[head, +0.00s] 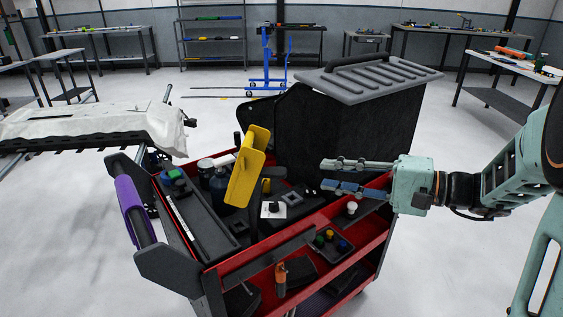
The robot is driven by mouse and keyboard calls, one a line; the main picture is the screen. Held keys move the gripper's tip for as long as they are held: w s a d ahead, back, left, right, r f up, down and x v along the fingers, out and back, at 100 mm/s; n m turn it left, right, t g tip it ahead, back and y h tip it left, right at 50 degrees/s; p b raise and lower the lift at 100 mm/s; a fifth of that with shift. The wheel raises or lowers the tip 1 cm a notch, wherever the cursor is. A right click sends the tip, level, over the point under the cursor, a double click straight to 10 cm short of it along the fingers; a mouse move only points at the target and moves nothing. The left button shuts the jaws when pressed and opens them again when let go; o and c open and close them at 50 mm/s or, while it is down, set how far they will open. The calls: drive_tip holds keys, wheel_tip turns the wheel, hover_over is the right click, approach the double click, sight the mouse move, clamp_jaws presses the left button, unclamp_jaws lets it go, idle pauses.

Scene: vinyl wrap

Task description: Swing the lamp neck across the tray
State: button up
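A yellow angled piece (247,165) stands up over the middle of the red tool cart's top tray (236,262); it looks like the lamp's head. Its neck and base are hard to make out among the dark parts below it. My gripper (324,174) is right of the yellow piece, over the right part of the tray, with its fingers pointing left. The two fingers are apart with nothing seen between them. A clear gap separates the fingertips from the yellow piece.
A dark case (375,130) with a grey ribbed lid (370,80) stands behind the tray, close to my gripper. Bottles (219,184), a small bin of coloured caps (331,246) and a purple-gripped handle (126,192) crowd the cart.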

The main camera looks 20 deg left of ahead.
sight(278, 170)
drive_tip(key=shift+n+g+y, duration=0.6)
drive_tip(key=shift+g+y, duration=0.1)
drive_tip(key=shift+y, duration=0.1)
drive_tip(key=a, duration=0.3)
drive_tip(key=s+a, duration=0.1)
drive_tip(key=a, duration=0.7)
drive_tip(key=shift+s+a+f, duration=0.2)
drive_tip(key=shift+s+a, duration=0.05)
clamp_jaws()
